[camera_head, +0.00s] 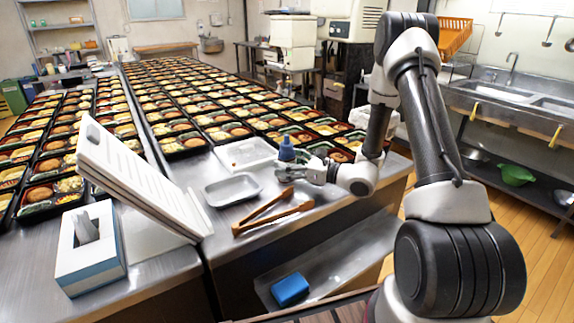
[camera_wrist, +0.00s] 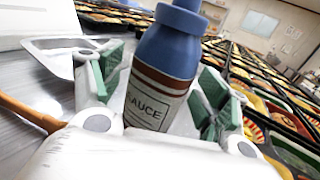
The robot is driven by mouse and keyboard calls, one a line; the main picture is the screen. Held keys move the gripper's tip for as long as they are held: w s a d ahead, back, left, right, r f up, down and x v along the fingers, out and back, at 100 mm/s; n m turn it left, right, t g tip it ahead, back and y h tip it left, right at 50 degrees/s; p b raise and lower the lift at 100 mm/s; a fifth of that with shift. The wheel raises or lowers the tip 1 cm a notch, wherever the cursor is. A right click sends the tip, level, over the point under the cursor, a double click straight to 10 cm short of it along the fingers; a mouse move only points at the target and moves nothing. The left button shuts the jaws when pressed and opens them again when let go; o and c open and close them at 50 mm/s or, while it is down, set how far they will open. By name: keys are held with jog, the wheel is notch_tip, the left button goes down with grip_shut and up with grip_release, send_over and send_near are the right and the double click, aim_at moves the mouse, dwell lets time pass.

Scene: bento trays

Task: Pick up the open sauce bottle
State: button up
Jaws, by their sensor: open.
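The sauce bottle (camera_wrist: 165,75) is blue, with a white and dark red label reading "SAUCE". In the wrist view it stands between the two green-padded fingers of my gripper (camera_wrist: 160,88), which are open with a finger on each side. It looks tilted in that view. In the head view the bottle's blue upper part (camera_head: 286,150) shows just beyond my gripper (camera_head: 299,172), and its lower part is hidden. I cannot tell whether the pads touch it. The tip of the bottle is cut off at the top of the wrist view.
An empty metal tray (camera_head: 232,203), wooden tongs (camera_head: 270,222) and a clear tray (camera_head: 246,167) lie near the bottle. Rows of filled bento trays (camera_head: 190,144) cover the table behind. A white stacked panel (camera_head: 150,195) and a tissue box (camera_head: 75,262) stand at the left.

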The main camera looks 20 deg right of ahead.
jog(key=shift+w+a, duration=0.15)
jog(key=c, duration=0.8)
jog(key=shift+o, duration=0.2)
notch_tip(320, 180, up, 10)
jog(key=shift+r, duration=0.1)
jog(key=shift+o, duration=0.3)
